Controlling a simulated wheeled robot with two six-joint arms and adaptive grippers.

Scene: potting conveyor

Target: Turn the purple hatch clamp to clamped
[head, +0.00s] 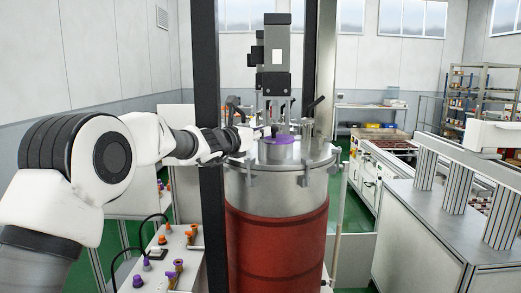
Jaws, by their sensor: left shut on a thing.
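The purple hatch (283,139) sits on the steel lid of the large red vessel (277,240), near the middle of the view. A small clamp handle at its left edge is mostly hidden by my gripper. My left arm comes in from the left past a dark upright post. My left gripper (259,132) is at the left side of the hatch, shut on the hatch clamp. At this size I cannot tell the clamp's exact angle. My right gripper is not in view.
Dark upright posts (206,60) flank the vessel, and a grey motor unit (273,55) hangs above the lid. A control box (165,262) with purple and orange fittings is at lower left. A grey machine bench (430,230) stands right.

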